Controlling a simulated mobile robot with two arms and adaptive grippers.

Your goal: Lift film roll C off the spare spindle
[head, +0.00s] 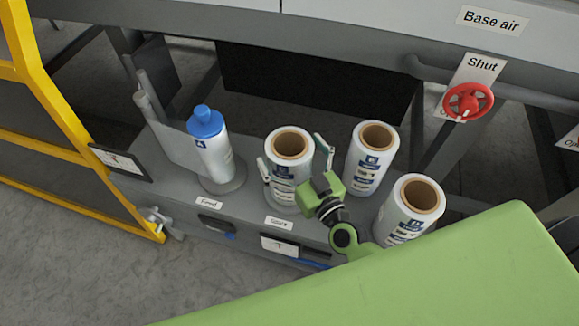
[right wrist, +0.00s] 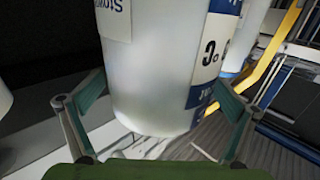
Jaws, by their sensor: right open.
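A white film roll (head: 286,180) with a brown core and a blue-and-white label stands upright on the grey shelf, above a small tag that seems to mark the spare position. My right gripper (head: 294,158) is open around this roll, one finger on each side. In the right wrist view the roll (right wrist: 150,70) fills the middle, with an upside-down letter that looks like C. Both fingers of the gripper (right wrist: 157,108) show beside it there, with gaps visible. The spindle is hidden inside the roll. My left gripper is not in view.
Another roll with a blue cap (head: 207,122) stands to the left on a round base. Two more rolls, one behind (head: 366,168) and one in front (head: 398,222), stand close on the right. A red valve wheel (head: 467,101) and yellow rail (head: 45,90) flank the shelf (head: 160,180).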

